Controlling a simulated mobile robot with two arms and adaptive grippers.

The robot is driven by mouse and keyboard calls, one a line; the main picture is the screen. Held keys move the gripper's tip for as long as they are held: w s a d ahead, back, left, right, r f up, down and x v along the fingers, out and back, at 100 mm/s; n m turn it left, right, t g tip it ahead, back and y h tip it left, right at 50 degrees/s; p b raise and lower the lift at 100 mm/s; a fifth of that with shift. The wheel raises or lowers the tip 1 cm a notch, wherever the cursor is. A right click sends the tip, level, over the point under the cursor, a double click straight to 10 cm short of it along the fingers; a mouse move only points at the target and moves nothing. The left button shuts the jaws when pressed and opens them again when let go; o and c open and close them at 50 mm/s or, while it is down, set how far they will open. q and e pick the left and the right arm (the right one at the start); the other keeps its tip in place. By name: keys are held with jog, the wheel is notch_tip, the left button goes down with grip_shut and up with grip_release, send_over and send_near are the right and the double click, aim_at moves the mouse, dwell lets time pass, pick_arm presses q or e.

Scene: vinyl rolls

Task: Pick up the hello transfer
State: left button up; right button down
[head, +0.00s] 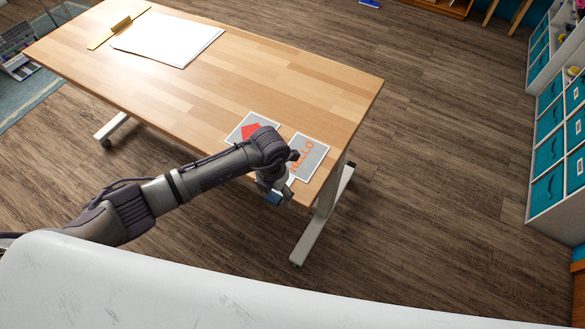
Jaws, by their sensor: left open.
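The hello transfer (313,154) is a grey sheet with a white border and orange HELLO lettering. It lies flat near the front right corner of the wooden table (215,95). My left gripper (276,197) is open, at the table's front edge by the near left side of the hello transfer. My left wrist hides part of that side, and I cannot tell whether the fingers touch the sheet. A second transfer with a red shape (250,130) lies just left of it, partly behind my arm. My right gripper is not in view.
White sheets (167,38) and a yellow strip (118,30) lie at the table's far left. Shelves with teal bins (548,145) stand at the right, with open wooden floor (430,180) between.

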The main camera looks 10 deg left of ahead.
pick_arm(q)
jog(key=c, duration=1)
jog(key=shift+c, duration=0.2)
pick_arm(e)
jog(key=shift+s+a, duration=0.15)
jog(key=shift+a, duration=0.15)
pick_arm(q)
jog(key=shift+r, duration=0.1)
